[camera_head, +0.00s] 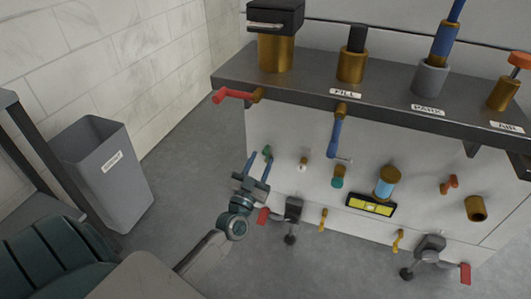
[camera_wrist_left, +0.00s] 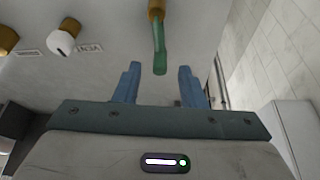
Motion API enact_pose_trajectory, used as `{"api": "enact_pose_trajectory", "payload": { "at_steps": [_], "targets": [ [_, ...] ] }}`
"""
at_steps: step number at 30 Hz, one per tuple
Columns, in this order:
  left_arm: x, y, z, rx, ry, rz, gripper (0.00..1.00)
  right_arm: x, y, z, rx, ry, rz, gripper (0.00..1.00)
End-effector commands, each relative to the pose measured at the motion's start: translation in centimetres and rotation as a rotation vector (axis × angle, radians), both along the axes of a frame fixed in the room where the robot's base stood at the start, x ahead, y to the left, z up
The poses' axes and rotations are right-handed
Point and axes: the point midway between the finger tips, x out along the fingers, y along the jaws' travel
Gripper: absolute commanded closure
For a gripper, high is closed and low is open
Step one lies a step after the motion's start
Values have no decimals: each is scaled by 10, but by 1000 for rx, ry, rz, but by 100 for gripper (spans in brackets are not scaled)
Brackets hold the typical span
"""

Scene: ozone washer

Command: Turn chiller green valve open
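The green valve handle (camera_wrist_left: 159,50) hangs from a brass fitting (camera_wrist_left: 156,10) on the white panel in the left wrist view. In the head view the green valve (camera_head: 267,152) is small, at the panel's left end. My left gripper (camera_head: 258,167) is open and empty just in front of it. In the left wrist view, the handle's tip shows between the two blue fingertips of my left gripper (camera_wrist_left: 160,75), with space on both sides. It does not appear gripped. My right gripper is not in view.
A white knob (camera_wrist_left: 61,42) is beside the green valve on the panel. A red-handled valve (camera_head: 232,95) and blue handle (camera_head: 335,135) are nearby, under the dark shelf (camera_head: 310,85). A grey bin (camera_head: 105,180) stands left. Open floor lies between bin and machine.

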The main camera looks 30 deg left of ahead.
Motion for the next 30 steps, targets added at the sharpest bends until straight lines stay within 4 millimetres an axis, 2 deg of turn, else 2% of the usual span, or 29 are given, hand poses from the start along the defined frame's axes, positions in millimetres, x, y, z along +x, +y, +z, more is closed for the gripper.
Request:
{"api": "enact_pose_trajectory", "payload": {
  "at_steps": [3,7,18,20,24,30],
  "targets": [
    [18,3,8,0,-3,-1,63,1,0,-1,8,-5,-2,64],
    [30,5,12,0,-1,0,63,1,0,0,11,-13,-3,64],
    [35,6,15,0,-1,0,63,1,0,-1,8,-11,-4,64],
    [35,6,15,0,-1,0,73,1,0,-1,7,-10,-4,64],
    [35,6,15,0,-1,0,100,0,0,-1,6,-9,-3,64],
    [35,6,16,-4,-2,-1,100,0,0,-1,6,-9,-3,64]
  ]
}}
